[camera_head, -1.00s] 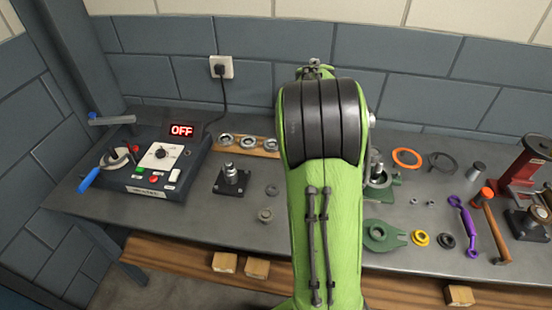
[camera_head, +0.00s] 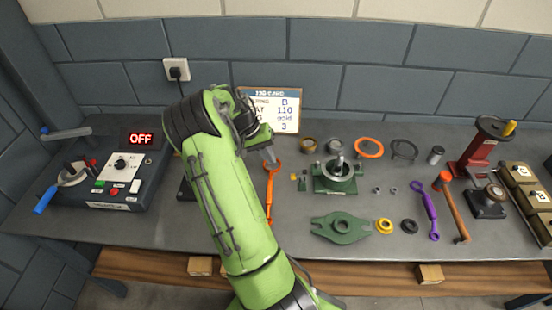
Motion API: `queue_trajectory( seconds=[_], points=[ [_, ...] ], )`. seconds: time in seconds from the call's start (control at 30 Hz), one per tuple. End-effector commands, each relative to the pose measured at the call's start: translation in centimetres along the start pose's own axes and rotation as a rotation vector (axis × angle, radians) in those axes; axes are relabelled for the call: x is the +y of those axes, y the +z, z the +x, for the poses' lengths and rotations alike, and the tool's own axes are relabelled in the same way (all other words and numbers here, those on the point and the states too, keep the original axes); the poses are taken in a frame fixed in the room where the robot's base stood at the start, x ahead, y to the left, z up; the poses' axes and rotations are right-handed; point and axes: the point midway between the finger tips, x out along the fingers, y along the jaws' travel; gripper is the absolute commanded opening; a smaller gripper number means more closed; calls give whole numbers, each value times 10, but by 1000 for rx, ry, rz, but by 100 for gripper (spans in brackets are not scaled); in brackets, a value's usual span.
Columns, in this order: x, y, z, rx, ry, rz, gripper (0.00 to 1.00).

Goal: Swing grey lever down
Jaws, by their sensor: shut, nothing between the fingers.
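A dark control box (camera_head: 100,178) stands at the left end of the bench, with a red OFF display. A grey lever (camera_head: 68,133) sticks out level to the left at its back left corner. A second handle with a blue grip (camera_head: 45,200) slopes down to the left at the box's front left. My gripper (camera_head: 270,160) is shut and empty. It points down over the middle of the bench, close to the ring end of an orange wrench (camera_head: 269,206) in the picture, well right of the grey lever. I cannot tell whether it touches the wrench.
My green arm hides part of the bench right of the box. A green pump-like casing (camera_head: 336,180), a flat green flange (camera_head: 341,227), rings, a purple wrench (camera_head: 429,209) and a hammer (camera_head: 454,211) lie to the right. A whiteboard (camera_head: 272,110) stands behind.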

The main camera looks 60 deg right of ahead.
Motion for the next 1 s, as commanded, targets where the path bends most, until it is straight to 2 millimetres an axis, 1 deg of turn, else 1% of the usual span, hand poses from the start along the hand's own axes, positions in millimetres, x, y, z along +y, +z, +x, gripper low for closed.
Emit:
queue_trajectory(
  seconds=[0.03, 0.1, 0.33, 0.43, 0.5, 0.6, 1.0],
  points=[
    [0, 1, 13, -5, 2, 1, 0],
    [0, 1, 28, -5, 2, 2, 0],
    [1, 1, 78, -5, 2, 2, 0],
    [21, 0, 80, -1, 0, 5, 0],
    [30, 0, 82, -1, 0, 4, 0],
    [37, 0, 85, 0, -1, 2, 0],
    [40, 0, 86, 0, -4, 1, 0]
  ],
)
